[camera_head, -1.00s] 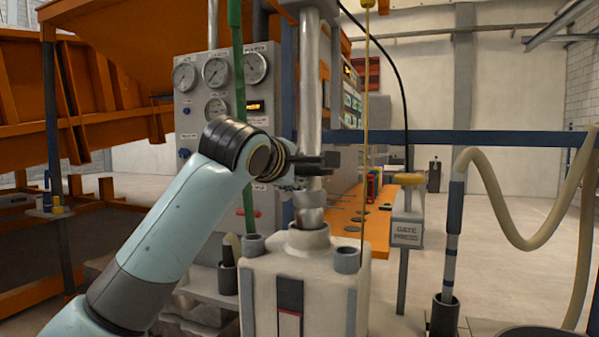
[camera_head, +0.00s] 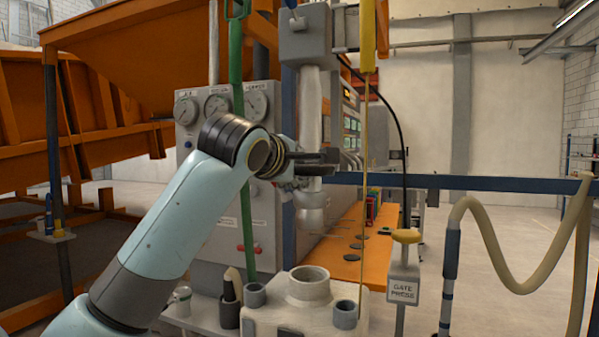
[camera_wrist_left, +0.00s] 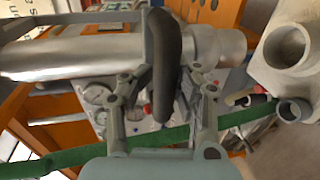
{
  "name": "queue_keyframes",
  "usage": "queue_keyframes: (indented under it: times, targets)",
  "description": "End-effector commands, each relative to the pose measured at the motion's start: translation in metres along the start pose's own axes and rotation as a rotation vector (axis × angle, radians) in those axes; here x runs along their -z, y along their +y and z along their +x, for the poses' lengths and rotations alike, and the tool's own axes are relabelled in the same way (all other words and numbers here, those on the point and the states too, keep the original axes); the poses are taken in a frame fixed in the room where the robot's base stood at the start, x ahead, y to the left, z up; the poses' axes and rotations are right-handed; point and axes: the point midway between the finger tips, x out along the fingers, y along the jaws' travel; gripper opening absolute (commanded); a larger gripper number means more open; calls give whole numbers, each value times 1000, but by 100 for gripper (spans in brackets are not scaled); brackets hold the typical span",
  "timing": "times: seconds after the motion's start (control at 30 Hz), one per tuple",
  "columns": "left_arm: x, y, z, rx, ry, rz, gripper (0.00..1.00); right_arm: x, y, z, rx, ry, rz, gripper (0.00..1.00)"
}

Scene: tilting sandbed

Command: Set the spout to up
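The spout (camera_head: 312,110) is a grey metal pipe hanging from a grey block, with a rounded lower end (camera_head: 312,212). This end is above the round opening (camera_head: 305,276) of the off-white vessel, with a clear gap between them. My left gripper (camera_head: 312,163) is at the lower pipe. In the left wrist view the spout (camera_wrist_left: 70,58) lies sideways and a dark curved handle (camera_wrist_left: 166,65) crosses it. My left gripper's fingers (camera_wrist_left: 165,40) appear closed on this handle from both sides. My right gripper is not in view.
A yellow-topped rod (camera_head: 368,40) hangs just right of the spout. A green pole (camera_head: 245,190) stands left of it. A gauge panel (camera_head: 215,140) is behind my arm. A gate press post (camera_head: 403,285) and a beige hose (camera_head: 500,270) are to the right.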

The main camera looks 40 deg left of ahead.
Motion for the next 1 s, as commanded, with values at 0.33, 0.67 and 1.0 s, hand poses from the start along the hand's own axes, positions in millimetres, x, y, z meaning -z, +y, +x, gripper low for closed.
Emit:
queue_keyframes:
  times: [0.33,0.67,1.0]
  targets:
    - [0,-1,0,2,0,1,44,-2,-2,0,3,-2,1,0]
    - [0,-1,-33,2,0,3,44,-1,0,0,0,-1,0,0]
    - [1,-1,-74,3,1,1,44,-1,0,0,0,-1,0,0]
